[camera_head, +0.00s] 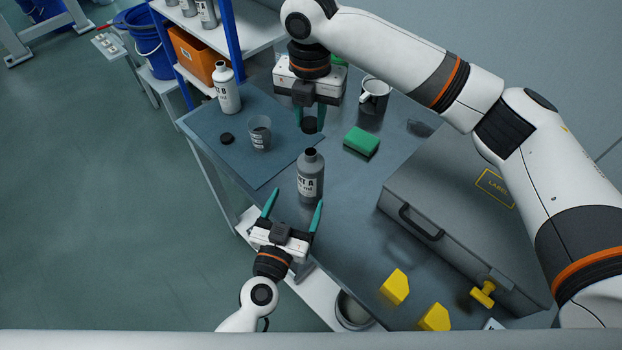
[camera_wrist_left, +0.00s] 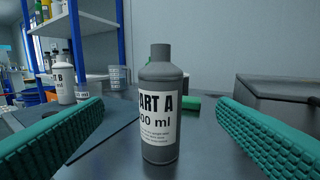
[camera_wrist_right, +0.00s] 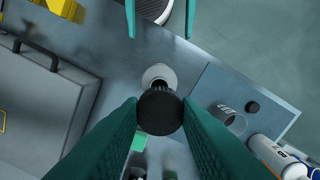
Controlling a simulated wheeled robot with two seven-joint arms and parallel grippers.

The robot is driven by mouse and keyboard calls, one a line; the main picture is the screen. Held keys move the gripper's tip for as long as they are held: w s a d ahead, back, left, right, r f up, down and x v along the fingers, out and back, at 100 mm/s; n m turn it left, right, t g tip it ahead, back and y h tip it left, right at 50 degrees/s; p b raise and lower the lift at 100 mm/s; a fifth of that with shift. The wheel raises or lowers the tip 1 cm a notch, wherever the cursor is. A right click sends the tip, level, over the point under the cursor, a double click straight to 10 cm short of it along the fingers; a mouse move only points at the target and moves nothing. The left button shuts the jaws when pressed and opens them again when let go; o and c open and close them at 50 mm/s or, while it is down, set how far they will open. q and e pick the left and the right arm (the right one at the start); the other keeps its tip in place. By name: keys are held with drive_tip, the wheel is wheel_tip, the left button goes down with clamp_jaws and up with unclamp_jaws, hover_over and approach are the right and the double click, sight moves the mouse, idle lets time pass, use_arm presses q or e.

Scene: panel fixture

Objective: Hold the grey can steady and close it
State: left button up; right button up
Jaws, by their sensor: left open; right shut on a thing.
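The grey can (camera_head: 310,178) is a grey bottle labelled "PART A". It stands upright and uncapped on the table, and in the left wrist view (camera_wrist_left: 161,110) it is between and beyond the fingers. My left gripper (camera_head: 293,209) is open in front of the can, with its fingers apart from it. My right gripper (camera_head: 310,114) is shut on a black cap (camera_wrist_right: 160,111) behind the can in the head view, raised above the table. In the right wrist view the cap partly hides the can (camera_wrist_right: 157,73).
A blue-grey mat (camera_head: 205,122) carries a white bottle (camera_head: 227,90), a clear cup (camera_head: 260,134) and another black cap (camera_head: 227,138). A green sponge (camera_head: 361,142) and a mug (camera_head: 373,97) are behind the can. A grey case (camera_head: 455,205) and yellow blocks (camera_head: 395,287) take the right side.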

sight(313, 163)
use_arm(q)
drive_tip(key=shift+w, duration=0.1)
drive_tip(key=x, duration=1.1)
drive_tip(key=shift+w+d, duration=0.2)
drive_tip(key=shift+w, duration=0.15)
drive_tip(key=c, duration=1.5)
use_arm(e)
drive_tip(key=shift+f, duration=2.45)
